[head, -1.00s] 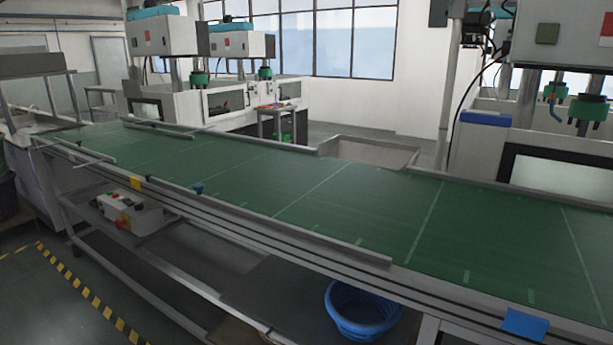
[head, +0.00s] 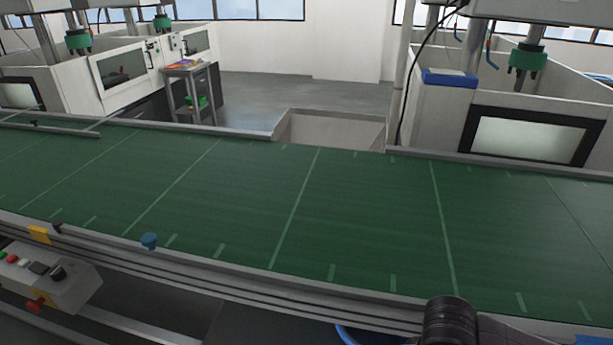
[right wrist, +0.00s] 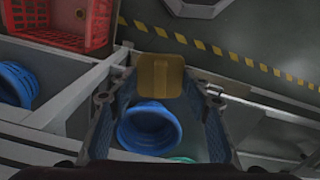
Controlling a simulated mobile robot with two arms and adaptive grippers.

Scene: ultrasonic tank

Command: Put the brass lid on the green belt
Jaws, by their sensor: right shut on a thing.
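The green belt (head: 370,220) runs across the head view, with light cross lines and a bare surface. My right gripper (right wrist: 160,92) shows in the right wrist view, shut on the brass lid (right wrist: 160,75), a flat, square-looking yellow-brown piece between its fingertips. The floor and blue tubs lie behind the lid in that view. The head view does not show the lid or the right gripper; only a dark part of my arm is at its lower edge, by the belt's near rail. My left gripper is not in view.
A control box (head: 45,275) hangs at lower left. A red crate (right wrist: 60,25) and blue tubs (right wrist: 150,128) are below. White machines stand beyond the belt.

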